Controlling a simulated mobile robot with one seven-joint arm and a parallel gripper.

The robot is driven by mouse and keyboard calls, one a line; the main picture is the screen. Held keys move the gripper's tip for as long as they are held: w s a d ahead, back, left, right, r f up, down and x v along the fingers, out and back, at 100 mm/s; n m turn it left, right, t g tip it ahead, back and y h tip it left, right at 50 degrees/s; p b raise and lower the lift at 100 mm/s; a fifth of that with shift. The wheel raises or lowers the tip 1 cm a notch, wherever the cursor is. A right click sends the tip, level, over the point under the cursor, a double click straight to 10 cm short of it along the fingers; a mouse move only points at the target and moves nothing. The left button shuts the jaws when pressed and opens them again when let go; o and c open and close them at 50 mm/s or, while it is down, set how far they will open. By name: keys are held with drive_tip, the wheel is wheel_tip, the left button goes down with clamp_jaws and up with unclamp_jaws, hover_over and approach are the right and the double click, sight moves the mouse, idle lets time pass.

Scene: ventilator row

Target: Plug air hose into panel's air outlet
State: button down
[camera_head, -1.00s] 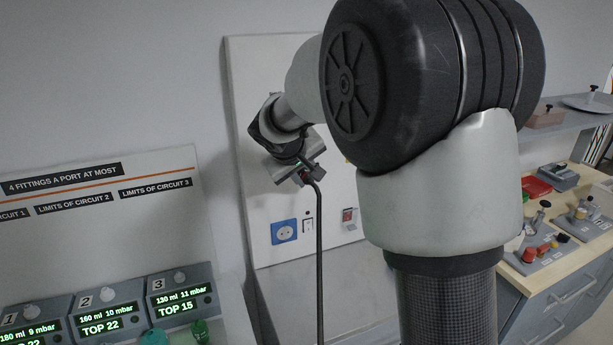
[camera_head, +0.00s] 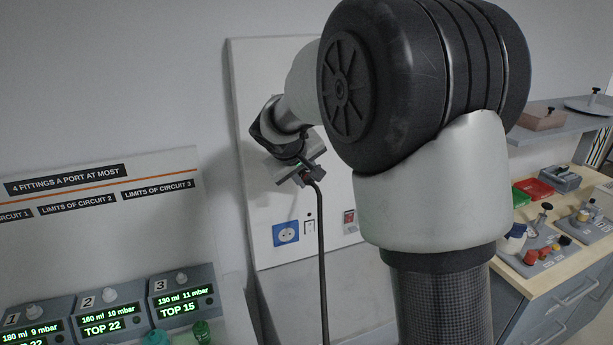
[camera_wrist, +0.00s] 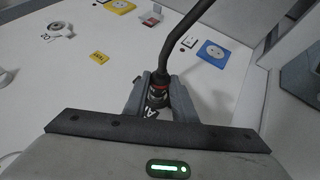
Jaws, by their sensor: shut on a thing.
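My gripper (camera_head: 308,175) is shut on the end fitting of the air hose, in front of the white wall panel (camera_head: 262,190). The dark hose (camera_head: 321,255) hangs down from the jaws in the head view. In the wrist view the fitting (camera_wrist: 158,93), with a red ring, sits between the two fingers (camera_wrist: 160,100), and the hose (camera_wrist: 185,30) runs up from it. The panel (camera_wrist: 70,80) there bears yellow labels and a round white fitting at the left. Which one is the air outlet I cannot tell. My arm hides part of the panel in the head view.
A blue socket (camera_head: 286,233) and a small switch (camera_head: 310,227) are low on the panel. Numbered ventilator units (camera_head: 181,292) with green displays stand at the lower left. A wooden-topped counter (camera_head: 570,255) with small devices is at the right, under a grey shelf (camera_head: 570,125).

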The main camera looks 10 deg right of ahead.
drive_tip(key=shift+w+r, duration=0.15)
drive_tip(key=c, duration=1.4)
unclamp_jaws()
drive_tip(key=v, duration=1.7)
drive_tip(key=s+d+f+m+y+p, duration=0.1)
drive_tip(key=s+d+f, duration=0.1)
drive_tip(key=s, duration=0.6)
drive_tip(key=s+d+f+m+g+y+p, duration=0.1)
drive_tip(key=s+d+f, duration=0.1)
drive_tip(key=s, duration=0.7)
drive_tip(key=s+d+f+m+y+p, duration=0.1)
drive_tip(key=s+d+f+m+y, duration=0.1)
drive_tip(key=s, duration=0.7)
drive_tip(key=shift+s+d+f+g, duration=0.15)
drive_tip(key=shift+d+g, duration=0.1)
drive_tip(key=shift+g, duration=0.15)
